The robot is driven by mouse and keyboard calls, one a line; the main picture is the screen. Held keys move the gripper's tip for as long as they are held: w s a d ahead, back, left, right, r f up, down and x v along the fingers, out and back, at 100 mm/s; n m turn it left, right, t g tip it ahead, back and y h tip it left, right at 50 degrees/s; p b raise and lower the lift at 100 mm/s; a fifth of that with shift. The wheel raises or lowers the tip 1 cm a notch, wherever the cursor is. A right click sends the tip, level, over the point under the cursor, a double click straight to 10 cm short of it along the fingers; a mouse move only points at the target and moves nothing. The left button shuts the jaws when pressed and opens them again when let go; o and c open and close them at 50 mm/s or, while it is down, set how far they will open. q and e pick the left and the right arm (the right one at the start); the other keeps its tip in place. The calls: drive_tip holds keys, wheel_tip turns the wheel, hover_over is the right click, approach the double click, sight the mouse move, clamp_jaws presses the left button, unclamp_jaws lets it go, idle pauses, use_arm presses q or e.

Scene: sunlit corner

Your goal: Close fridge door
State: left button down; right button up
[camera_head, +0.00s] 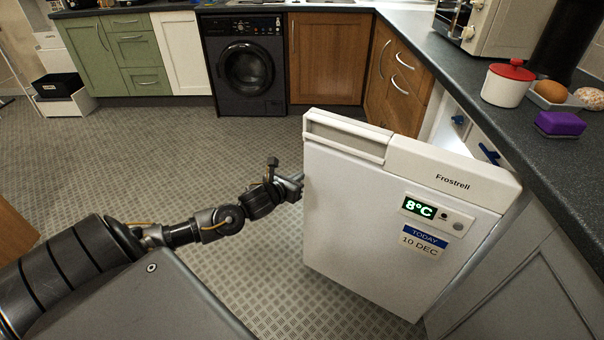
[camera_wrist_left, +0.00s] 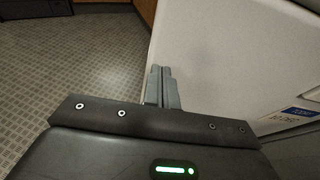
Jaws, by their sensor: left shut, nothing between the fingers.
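The white fridge door (camera_head: 370,225), marked Frostrell with an 8°C display, stands partly open in the head view. A lit gap with blue items shows behind its right part. My left gripper (camera_head: 297,182) is at the door's left edge, shut with nothing held. In the left wrist view its fingers (camera_wrist_left: 162,88) are together in front of the white door face (camera_wrist_left: 230,60). I cannot tell whether they touch the door. My right gripper is not in view.
A dark counter (camera_head: 480,90) runs along the right above the fridge, with a red-lidded pot (camera_head: 507,84) and a purple sponge (camera_head: 560,124). A black washing machine (camera_head: 245,70) stands at the back. The tiled floor (camera_head: 170,150) left of the door is clear.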

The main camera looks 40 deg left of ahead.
use_arm(q)
drive_tip(key=shift+w+a, duration=0.15)
drive_tip(key=shift+w, duration=1.25)
